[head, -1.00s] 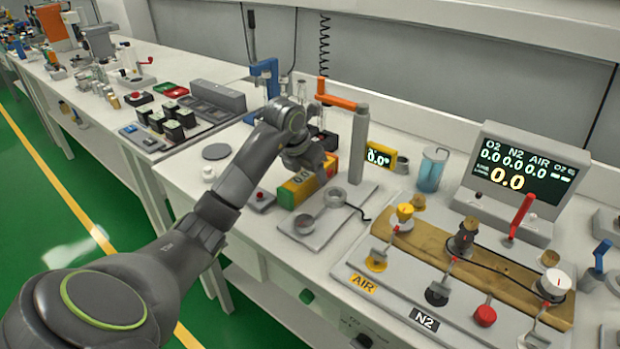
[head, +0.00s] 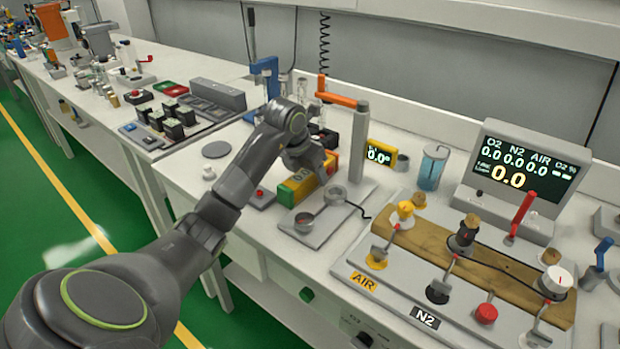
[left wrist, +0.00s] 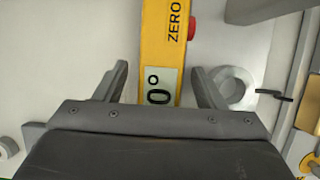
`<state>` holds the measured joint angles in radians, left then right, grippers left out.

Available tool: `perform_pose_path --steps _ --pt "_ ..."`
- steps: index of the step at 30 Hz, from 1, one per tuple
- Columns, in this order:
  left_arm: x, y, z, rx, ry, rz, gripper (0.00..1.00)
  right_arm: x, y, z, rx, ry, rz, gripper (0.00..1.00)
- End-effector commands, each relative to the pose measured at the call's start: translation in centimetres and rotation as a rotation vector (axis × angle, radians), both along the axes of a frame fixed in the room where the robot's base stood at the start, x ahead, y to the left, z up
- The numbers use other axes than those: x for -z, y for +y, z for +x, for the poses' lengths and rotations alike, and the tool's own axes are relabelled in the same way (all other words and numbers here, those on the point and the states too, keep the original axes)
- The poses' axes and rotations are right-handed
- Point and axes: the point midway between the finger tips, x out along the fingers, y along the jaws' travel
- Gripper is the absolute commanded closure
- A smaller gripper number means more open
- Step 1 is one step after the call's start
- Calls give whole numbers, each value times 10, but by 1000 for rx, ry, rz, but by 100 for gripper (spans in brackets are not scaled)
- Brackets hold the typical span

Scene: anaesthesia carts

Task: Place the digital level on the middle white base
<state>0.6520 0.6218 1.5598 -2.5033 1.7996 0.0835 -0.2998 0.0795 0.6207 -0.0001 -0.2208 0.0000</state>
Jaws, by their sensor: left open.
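The digital level is a yellow bar with a "0°" display and the word ZERO; in the left wrist view it (left wrist: 162,40) runs between my fingers, with a red button on its right side. My left gripper is open, with one finger on each side of the level (left wrist: 160,80). I cannot tell whether the fingers touch it. A pale base plate (head: 318,232) with round cups lies just in front. Which base is the middle one is unclear.
A grey post (head: 358,140) with an orange arm stands right of the gripper. A yellow display (head: 379,156) and a blue liquid jar (head: 432,168) stand behind. A gas panel with a wooden strip (head: 470,262) fills the right. A grey disc (head: 216,150) lies left on the bench.

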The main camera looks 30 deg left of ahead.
Motion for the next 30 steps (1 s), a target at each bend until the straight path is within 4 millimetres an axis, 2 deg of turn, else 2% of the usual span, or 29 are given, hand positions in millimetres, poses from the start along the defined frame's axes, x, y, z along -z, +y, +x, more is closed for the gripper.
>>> perform_pose_path --steps 2,15,20,25,30 --pt "0 0 0 0 0 0 40 0 0 0 0 0 0 100" --pt "-1 0 0 0 -2 1 97 0 0 0 0 -1 0 100" --pt "-1 0 0 0 -2 1 97 -1 0 0 0 -1 0 100" --pt "-11 0 1 1 -4 1 97 -7 0 0 0 -1 0 100" --pt "-46 0 1 0 -7 2 97 -1 -1 0 0 3 -1 100"
